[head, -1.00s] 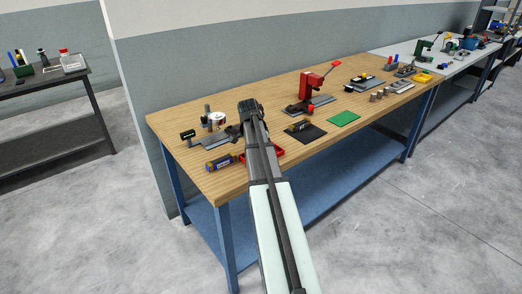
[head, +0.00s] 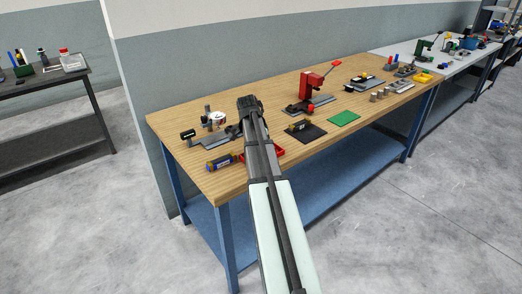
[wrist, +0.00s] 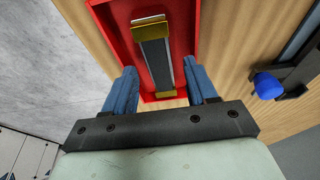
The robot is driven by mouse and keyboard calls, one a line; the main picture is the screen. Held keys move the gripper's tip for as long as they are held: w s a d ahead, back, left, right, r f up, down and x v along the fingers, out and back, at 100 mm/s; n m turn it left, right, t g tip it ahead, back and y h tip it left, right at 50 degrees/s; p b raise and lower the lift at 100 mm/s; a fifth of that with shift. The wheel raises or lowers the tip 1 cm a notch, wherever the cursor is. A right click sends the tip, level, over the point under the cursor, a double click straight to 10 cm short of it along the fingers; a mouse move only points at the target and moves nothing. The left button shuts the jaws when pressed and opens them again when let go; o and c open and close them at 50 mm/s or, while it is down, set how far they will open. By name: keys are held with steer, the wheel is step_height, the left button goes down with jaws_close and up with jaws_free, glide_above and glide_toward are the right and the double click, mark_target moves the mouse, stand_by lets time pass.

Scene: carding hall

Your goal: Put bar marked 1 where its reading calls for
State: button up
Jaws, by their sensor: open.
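A bar (wrist: 157,57) with brass-coloured ends and a dark, grey-edged middle lies in a red tray (wrist: 112,22) in the wrist view. No mark on it can be read. My gripper (wrist: 160,76) is open and empty, its two blue fingers on either side of the bar's near end; I cannot tell how far above. In the head view the gripper is hidden behind my arm and a red tray edge (head: 280,153) shows beside it. A dial gauge stand (head: 214,119) is at the left of the wooden bench; its reading is too small to tell.
A black mat (head: 312,134) with a small brass-and-dark object and a bare green mat (head: 344,118) lie right of the arm. A red press (head: 311,88) stands behind them. A blue-and-yellow tube (head: 221,162) lies left. A blue-ended dark object (wrist: 268,86) is right in the wrist view.

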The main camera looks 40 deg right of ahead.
steer(key=v, duration=1)
steer(key=shift+r, duration=0.3)
